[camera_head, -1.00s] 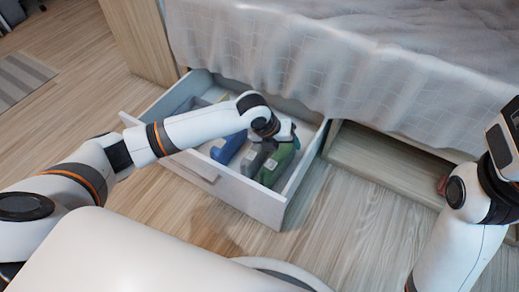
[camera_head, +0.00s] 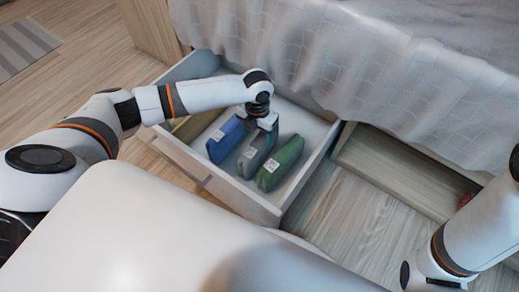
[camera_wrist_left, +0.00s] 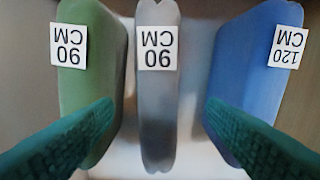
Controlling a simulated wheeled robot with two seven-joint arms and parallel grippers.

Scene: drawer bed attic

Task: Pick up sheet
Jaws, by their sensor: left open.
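The open drawer (camera_head: 262,209) holds folded sheets standing on edge. A blue sheet (camera_head: 227,139), a grey sheet (camera_head: 251,163) and a green sheet (camera_head: 281,164) show side by side. My left gripper (camera_head: 266,124) points down at the grey sheet, its fingers mostly hidden in the head view. In the left wrist view its open fingers (camera_wrist_left: 158,108) straddle the grey sheet (camera_wrist_left: 158,85), labelled 90 CM. The green sheet (camera_wrist_left: 88,70), also labelled 90 CM, is left, and the blue sheet (camera_wrist_left: 255,75), labelled 120 CM, is right. My right gripper is out of view.
A yellowish item (camera_head: 192,124) lies further left in the drawer, partly behind my left arm. A bed with a grey checked cover (camera_head: 330,50) hangs over the drawer's back. An open compartment (camera_head: 400,170) is to the right. Wood floor surrounds the drawer.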

